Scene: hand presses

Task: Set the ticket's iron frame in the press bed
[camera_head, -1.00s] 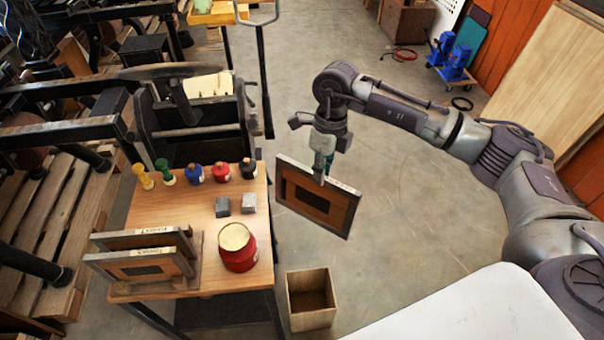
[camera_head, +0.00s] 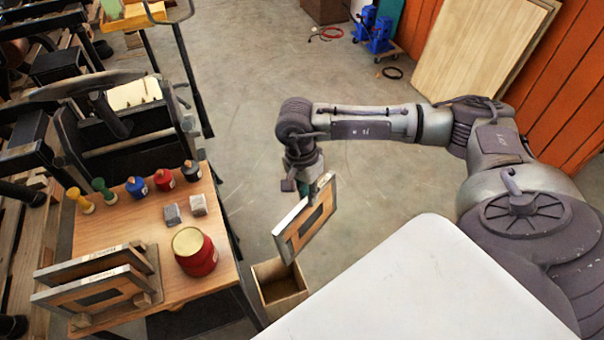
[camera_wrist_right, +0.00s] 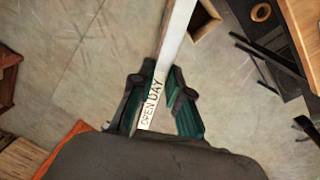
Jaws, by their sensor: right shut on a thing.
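My right gripper (camera_head: 312,188) is shut on the top edge of a metal-rimmed frame (camera_head: 291,224) with a brown inside and a dark opening. The frame hangs tilted in the air, right of the wooden table. In the right wrist view the fingers (camera_wrist_right: 160,95) pinch the frame's pale edge (camera_wrist_right: 175,42), which is lettered "OPEN DAY". A dark press (camera_head: 125,150) stands behind the table, with a pale panel (camera_head: 134,92) on it. Its bed cannot be made out clearly. My left gripper is not in view.
The table (camera_head: 135,218) holds two frames in a rack (camera_head: 94,262), a red tin (camera_head: 196,262), two grey blocks and several coloured bottles or stamps. An open wooden box (camera_head: 280,292) stands on the floor below the held frame. Open floor lies behind the arm.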

